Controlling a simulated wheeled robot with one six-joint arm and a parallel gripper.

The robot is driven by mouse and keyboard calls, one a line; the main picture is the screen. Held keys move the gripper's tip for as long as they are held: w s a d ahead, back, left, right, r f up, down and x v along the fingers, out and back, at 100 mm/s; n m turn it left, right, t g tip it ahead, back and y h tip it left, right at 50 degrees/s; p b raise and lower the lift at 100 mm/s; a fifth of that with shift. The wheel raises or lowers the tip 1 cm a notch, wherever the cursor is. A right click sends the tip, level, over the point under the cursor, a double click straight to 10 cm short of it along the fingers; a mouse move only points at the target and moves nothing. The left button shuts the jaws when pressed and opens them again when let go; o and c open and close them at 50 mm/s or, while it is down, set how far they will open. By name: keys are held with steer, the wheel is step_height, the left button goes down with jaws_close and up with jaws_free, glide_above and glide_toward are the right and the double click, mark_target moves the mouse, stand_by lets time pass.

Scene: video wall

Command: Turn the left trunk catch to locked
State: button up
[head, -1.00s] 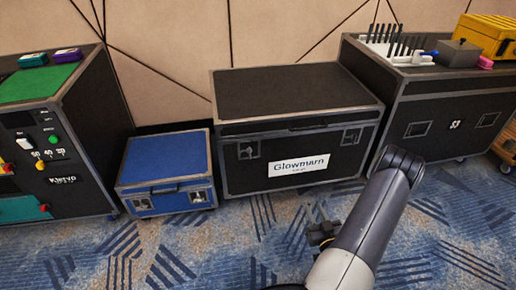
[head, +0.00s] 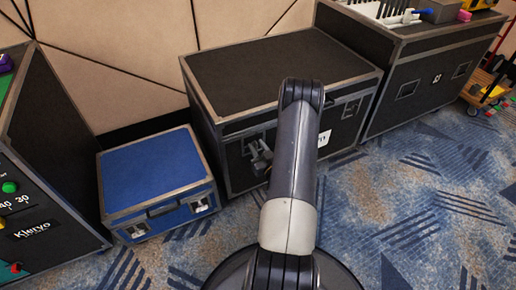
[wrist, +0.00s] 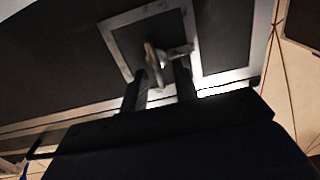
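The black trunk (head: 275,75) with metal edges stands against the wall, its front facing me. Its left catch (wrist: 154,62) is a small metal turn-piece in a square recessed plate (wrist: 120,38), seen close up in the wrist view. My gripper (wrist: 160,72) is open, its two dark fingers apart just in front of the catch, the turn-piece showing between their tips. I cannot tell whether they touch it. In the head view my gripper (head: 259,157) is at the trunk's front left and hides most of that catch. The right catch (head: 352,107) shows beyond my arm.
A blue case (head: 155,170) stands close at the trunk's left. A black case (head: 415,75) with items on top stands at its right. A console case (head: 45,170) is at the far left. Patterned carpet (head: 400,200) lies open in front.

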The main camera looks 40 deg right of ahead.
steer(key=shift+c, duration=0.3)
jaws_close()
steer(key=shift+m, duration=0.3)
steer(key=shift+s+d+f+m+b, duration=0.2)
steer(key=shift+m+b, duration=0.55)
steer(key=shift+m, duration=2)
steer(key=shift+w+d+f+m+b, duration=0.15)
steer(key=shift+f+m+b, duration=0.45)
steer(key=shift+m, duration=2.1)
steer(key=shift+s+d+m+b, duration=0.15)
steer(key=shift+m+b, duration=0.8)
steer(key=shift+m, duration=2.3)
